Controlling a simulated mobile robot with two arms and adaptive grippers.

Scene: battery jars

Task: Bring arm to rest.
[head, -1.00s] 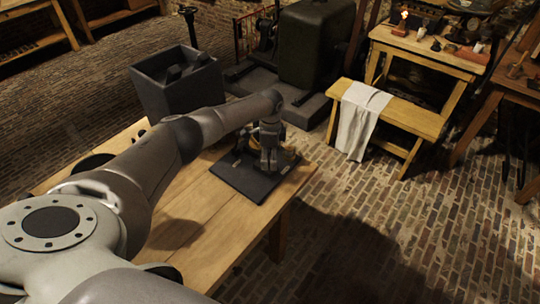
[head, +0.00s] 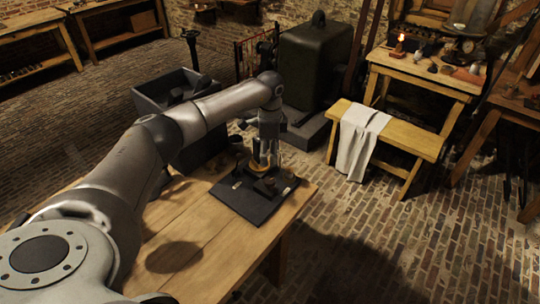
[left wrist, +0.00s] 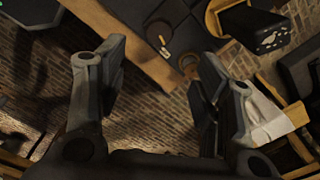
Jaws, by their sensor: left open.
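My left arm reaches in from the left in the head view. Its gripper (head: 267,160) points down above the back part of a dark mat (head: 250,211) on the wooden table (head: 205,245). The jaws are open, and nothing shows between them in the left wrist view (left wrist: 150,75). A yellowish round thing (head: 257,167) and a dark block (head: 265,187) are on the mat, partly behind or below the gripper. In the left wrist view, a dark object with a pale patterned end (left wrist: 262,32) is at top right. My right gripper is out of view.
A dark open bin (head: 160,95) stands behind the table. A wooden bench (head: 410,138) with a pale cloth (head: 358,140) stands to the right, before a cluttered workbench (head: 425,80). Brick floor right of the table is clear.

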